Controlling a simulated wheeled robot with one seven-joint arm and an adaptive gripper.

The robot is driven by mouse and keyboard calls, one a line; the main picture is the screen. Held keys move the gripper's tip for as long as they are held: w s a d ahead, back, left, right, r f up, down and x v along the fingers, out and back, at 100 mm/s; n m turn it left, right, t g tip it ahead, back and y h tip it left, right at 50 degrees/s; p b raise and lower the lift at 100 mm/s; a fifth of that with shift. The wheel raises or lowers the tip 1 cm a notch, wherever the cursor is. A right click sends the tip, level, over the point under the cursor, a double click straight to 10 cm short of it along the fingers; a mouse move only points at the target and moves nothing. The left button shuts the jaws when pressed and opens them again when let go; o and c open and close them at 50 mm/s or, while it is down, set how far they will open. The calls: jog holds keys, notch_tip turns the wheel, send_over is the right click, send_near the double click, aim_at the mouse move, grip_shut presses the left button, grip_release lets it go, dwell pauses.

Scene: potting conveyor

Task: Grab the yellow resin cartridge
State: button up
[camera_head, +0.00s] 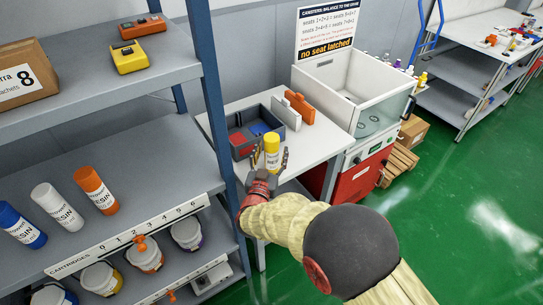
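The yellow resin cartridge (272,146) is upright at the front of the grey-white worktable, beside the divided bin. It has a yellow cap and a white label. My gripper (271,159) is at the cartridge, with one dark finger on its left and one on its right. The fingers stand around its lower part, and the palm is in front and below. I cannot tell whether the fingers touch it, nor whether its hidden base rests on the table.
A dark divided bin (240,143) with red and blue sections is left of the cartridge. White and orange cases (300,107) stand behind. A shelf at left holds blue (21,226), white (57,207) and orange (95,191) cartridges. A blue post (212,95) stands near my gripper.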

jog(key=shift+c, duration=1.2)
grip_shut()
